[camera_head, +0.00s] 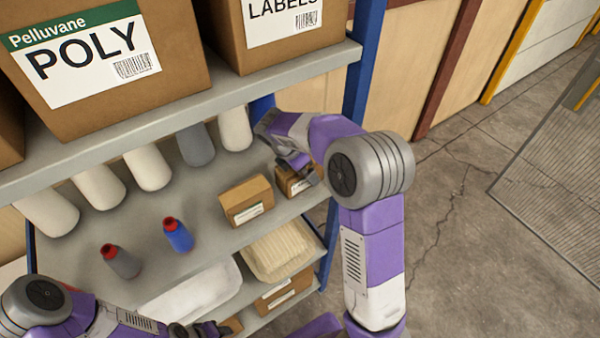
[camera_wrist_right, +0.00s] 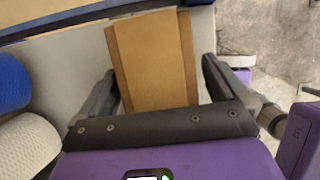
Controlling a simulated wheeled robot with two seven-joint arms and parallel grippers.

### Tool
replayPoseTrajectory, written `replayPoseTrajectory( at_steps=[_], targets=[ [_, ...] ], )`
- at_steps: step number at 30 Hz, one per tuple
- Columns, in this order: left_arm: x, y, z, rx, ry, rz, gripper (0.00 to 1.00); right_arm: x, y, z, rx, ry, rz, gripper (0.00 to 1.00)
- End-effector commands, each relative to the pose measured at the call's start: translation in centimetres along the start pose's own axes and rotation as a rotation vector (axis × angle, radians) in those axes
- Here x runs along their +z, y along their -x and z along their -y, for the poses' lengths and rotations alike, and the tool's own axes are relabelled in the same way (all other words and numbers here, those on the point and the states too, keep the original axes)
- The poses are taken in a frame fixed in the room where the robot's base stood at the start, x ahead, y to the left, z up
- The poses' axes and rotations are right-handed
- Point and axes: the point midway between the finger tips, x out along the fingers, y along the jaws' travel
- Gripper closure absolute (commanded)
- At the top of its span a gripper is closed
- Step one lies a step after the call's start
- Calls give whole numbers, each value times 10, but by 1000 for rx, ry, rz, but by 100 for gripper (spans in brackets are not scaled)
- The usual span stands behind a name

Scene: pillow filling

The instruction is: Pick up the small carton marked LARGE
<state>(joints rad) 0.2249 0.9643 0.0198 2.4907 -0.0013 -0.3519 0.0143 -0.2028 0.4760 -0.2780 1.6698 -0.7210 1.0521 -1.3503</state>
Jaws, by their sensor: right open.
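Two small brown cartons stand on the middle shelf in the head view, one further left (camera_head: 246,203) and one at the right end (camera_head: 296,186). Each has a white label on its front, too small to read. My right gripper (camera_head: 302,172) is over the right-end carton and partly covers it. In the right wrist view the carton (camera_wrist_right: 153,60) lies between the two spread fingers of the open right gripper (camera_wrist_right: 158,88). I cannot tell whether they touch it. My left gripper (camera_head: 212,329) is low at the bottom edge, beside a lower-shelf carton (camera_head: 233,325); its jaws are unclear.
White and grey rolls (camera_head: 148,168) line the back of the middle shelf (camera_head: 180,280). A blue bottle (camera_head: 178,236) and a grey bottle (camera_head: 122,262), both red-capped, stand in front. The upper shelf edge (camera_head: 180,112) and blue post (camera_head: 364,60) are close to my right arm.

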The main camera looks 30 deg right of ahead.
Motion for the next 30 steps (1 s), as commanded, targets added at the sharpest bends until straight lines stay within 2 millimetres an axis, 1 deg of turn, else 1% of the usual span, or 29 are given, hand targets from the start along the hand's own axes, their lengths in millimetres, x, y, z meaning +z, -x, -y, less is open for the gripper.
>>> replayPoseTrajectory(
  at_steps=[23, 26, 30],
  targets=[
    [0, 1, 0, 0, 0, 0, 53, -2, -4, 0, 0, 0, -1, 0],
    [0, 1, 0, 0, 0, 0, 53, -2, -4, 0, 0, 0, -1, 14],
    [0, 1, 0, 0, 0, 0, 53, -2, -4, 0, 0, 0, 0, 35]
  ],
)
